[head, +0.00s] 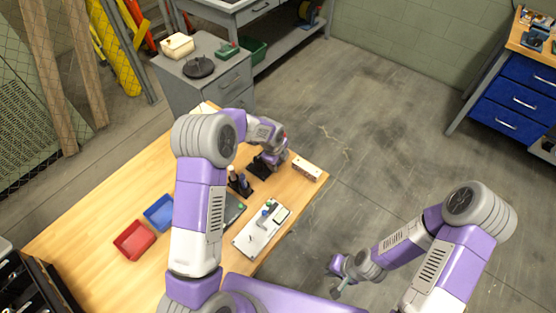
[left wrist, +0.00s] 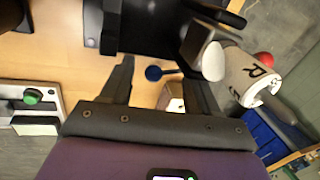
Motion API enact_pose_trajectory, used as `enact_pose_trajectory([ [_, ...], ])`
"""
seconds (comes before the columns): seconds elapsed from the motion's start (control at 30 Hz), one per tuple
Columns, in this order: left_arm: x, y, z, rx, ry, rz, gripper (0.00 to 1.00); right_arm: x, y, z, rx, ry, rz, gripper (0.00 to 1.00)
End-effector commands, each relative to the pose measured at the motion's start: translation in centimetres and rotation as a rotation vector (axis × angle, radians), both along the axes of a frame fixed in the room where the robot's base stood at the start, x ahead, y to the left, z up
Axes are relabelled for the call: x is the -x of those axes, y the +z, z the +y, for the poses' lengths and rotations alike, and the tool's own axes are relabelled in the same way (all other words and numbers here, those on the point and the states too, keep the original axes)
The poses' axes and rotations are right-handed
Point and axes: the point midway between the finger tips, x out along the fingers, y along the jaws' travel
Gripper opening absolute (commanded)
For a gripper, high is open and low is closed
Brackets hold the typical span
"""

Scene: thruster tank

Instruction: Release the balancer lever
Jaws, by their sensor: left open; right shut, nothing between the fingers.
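My left gripper (head: 268,160) is over the wooden table at a black device (head: 259,170), with its jaws pointing down at it. In the left wrist view its two dark fingers (left wrist: 160,70) are apart. A dark blue round-ended lever (left wrist: 153,73) shows between them; it looks like the balancer lever. I cannot tell whether a finger touches it. A white cylinder marked R (left wrist: 248,77) and a red knob (left wrist: 263,59) are to the right of the fingers. My right gripper (head: 337,275) is shut and empty, low over the floor, away from the table.
A white panel (head: 250,240) with a green button (left wrist: 32,97) lies near the table's front edge. A white box (head: 306,168) is right of my left gripper. Red (head: 134,240) and blue (head: 160,213) bins stand on the left. Open floor lies to the right.

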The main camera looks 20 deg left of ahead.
Motion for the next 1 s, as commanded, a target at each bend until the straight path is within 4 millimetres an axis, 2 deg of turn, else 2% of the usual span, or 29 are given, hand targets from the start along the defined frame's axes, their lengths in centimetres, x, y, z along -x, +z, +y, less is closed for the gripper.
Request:
enact_pose_trajectory([
  [0.13,-0.01,0.03,0.01,0.0,0.0,0.0,0.59,0.0,0.02,0.0,0.0,0.0,0.0,0.0],
  [0.5,0.06,-0.04,0.01,-0.001,0.0,0.002,0.03,0.0,0.01,0.0,0.0,0.0,0.0,0.0],
  [0.53,0.08,-0.05,0.01,-0.001,0.0,0.003,0.0,0.0,0.01,0.0,0.0,0.0,0.0,0.0],
  [0.87,0.23,-0.27,0.01,-0.002,-0.001,0.01,0.0,0.0,0.02,0.0,0.0,0.0,0.0,0.0],
  [1.0,0.07,-0.03,-0.12,-0.015,-0.003,0.043,0.0,0.01,0.84,0.0,0.0,0.0,0.0,0.0],
])
